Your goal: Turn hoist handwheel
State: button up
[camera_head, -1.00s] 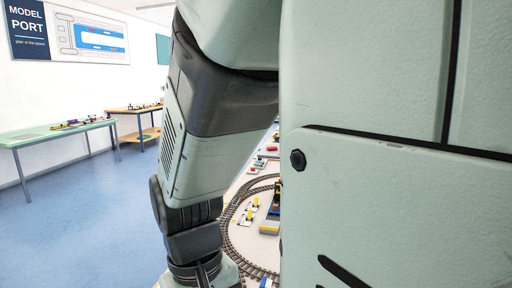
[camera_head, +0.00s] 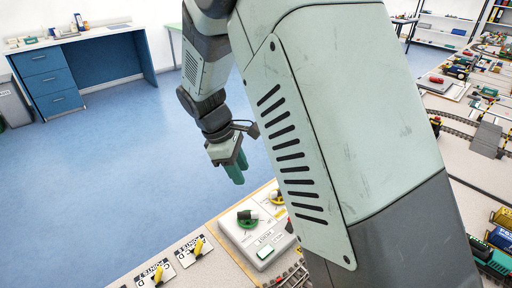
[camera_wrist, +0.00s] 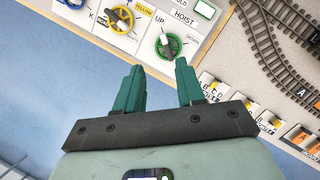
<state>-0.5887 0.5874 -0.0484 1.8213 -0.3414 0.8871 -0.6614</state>
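The hoist handwheel is a green ring with a white and black knob. In the wrist view it (camera_wrist: 174,53) sits on a white panel beside the words HOIST, UP and DOWN, just beyond my fingertips. In the head view the handwheel (camera_head: 246,224) is on a raised white panel at the table edge. My gripper (camera_wrist: 158,65) has two green fingers, spread apart and empty. In the head view my gripper (camera_head: 240,170) hangs above and beyond the panel, apart from the wheel.
A yellow handwheel (camera_wrist: 121,22) is left of the green one in the wrist view. Point levers (camera_head: 195,247) stand on the table's near left in the head view. Rail track (camera_wrist: 275,45) lies to the wheel's right in the wrist view. Blue floor is open beyond the table.

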aim_at(247, 213)
jog(key=f, duration=0.5)
jog(key=f+n, duration=0.1)
jog(key=f, duration=0.5)
jog(key=d+f+n+h, duration=0.1)
jog(key=f, duration=0.4)
jog(key=shift+w+d+f, duration=0.1)
jog(key=shift+w+f, duration=0.05)
jog(key=shift+f, duration=0.05)
grip_shut()
